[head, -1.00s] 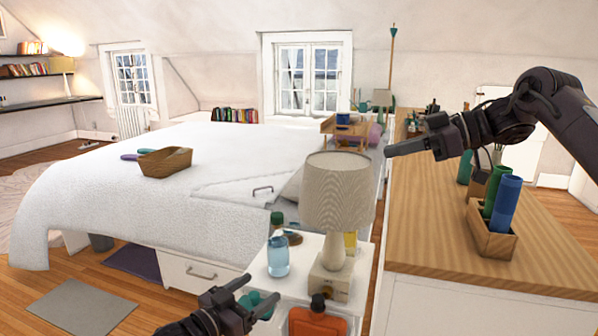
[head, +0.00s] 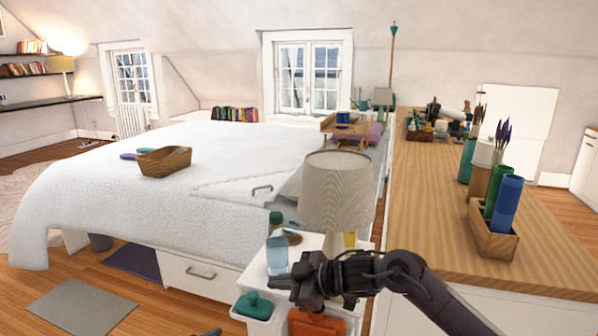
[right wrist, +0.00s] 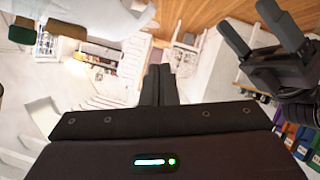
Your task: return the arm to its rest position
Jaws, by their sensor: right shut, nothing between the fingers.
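My right arm comes in from the lower right in the head view. Its dark gripper (head: 284,283) hangs in front of the bedside table, overlapping the lamp's base and table top in the picture. In the right wrist view its two fingers (right wrist: 158,84) lie together with nothing between them. My left gripper (right wrist: 262,32) shows at the upper right of the right wrist view, its two fingers apart and empty. In the head view only a dark tip of the left gripper may show at the bottom edge.
A wooden counter (head: 440,220) with a tube holder (head: 492,238) is at the right. The bed (head: 110,200) fills the left. Open floor lies at lower left.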

